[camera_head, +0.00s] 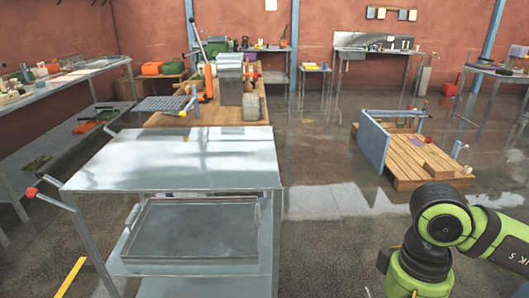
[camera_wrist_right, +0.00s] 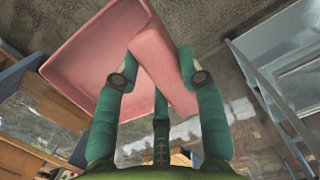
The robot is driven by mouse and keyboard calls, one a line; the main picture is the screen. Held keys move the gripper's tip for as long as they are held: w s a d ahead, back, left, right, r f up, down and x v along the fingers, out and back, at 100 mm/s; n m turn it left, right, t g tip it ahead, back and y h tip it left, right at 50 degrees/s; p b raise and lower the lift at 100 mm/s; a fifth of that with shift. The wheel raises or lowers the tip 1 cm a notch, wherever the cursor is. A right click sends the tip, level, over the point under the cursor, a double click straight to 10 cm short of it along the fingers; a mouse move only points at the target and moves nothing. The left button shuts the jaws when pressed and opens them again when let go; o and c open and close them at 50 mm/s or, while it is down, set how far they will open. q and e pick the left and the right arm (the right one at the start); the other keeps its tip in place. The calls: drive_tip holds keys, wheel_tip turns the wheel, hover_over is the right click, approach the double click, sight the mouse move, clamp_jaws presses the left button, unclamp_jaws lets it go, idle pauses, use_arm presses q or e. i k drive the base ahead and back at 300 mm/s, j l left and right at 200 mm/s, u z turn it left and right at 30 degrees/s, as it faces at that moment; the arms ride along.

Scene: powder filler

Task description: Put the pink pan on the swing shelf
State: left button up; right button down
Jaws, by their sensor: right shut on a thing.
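The pink pan (camera_wrist_right: 95,65) shows in the right wrist view, shallow and square-edged, tilted across the upper left. My right gripper (camera_wrist_right: 160,79) is shut on a thick pink part of it, with a green finger on each side. The pan does not show in the head view. There, my green right arm is at the lower right and its gripper is out of frame. A grey slatted shelf (camera_head: 163,103) sticks out left of the wooden bench; I cannot tell whether it is the swing shelf. My left gripper is in neither view.
A metal cart (camera_head: 170,165) stands in front, its top bare, with a grey tray (camera_head: 195,230) below and a red-knobbed handle (camera_head: 31,192) at left. A wooden pallet (camera_head: 408,160) with a blue panel (camera_head: 374,143) lies to the right. Wet floor between them is clear.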

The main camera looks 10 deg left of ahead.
sight(163, 101)
drive_tip(key=u, duration=1.2)
drive_tip(key=i+j+u, duration=0.15)
drive_tip(key=u, duration=0.25)
drive_tip(key=i+u, duration=0.7)
drive_tip(key=u, duration=0.15)
drive_tip(key=i+u, duration=0.4)
drive_tip(key=i+j, duration=0.1)
drive_tip(key=i, duration=0.55)
drive_tip(key=i+j, duration=0.1)
drive_tip(key=i, duration=0.55)
drive_tip(key=i+l+z, duration=0.15)
drive_tip(key=i+z, duration=1)
drive_tip(key=i+j+z, duration=0.15)
drive_tip(key=z, duration=0.25)
drive_tip(key=i+l+z, duration=0.25)
drive_tip(key=i, duration=0.4)
drive_tip(key=i+z, duration=0.3)
drive_tip(key=i, duration=0.35)
drive_tip(key=i+j+z, duration=0.25)
drive_tip(key=i, duration=0.4)
drive_tip(key=i+j+z, duration=0.25)
drive_tip(key=i, duration=0.4)
drive_tip(key=l, duration=0.1)
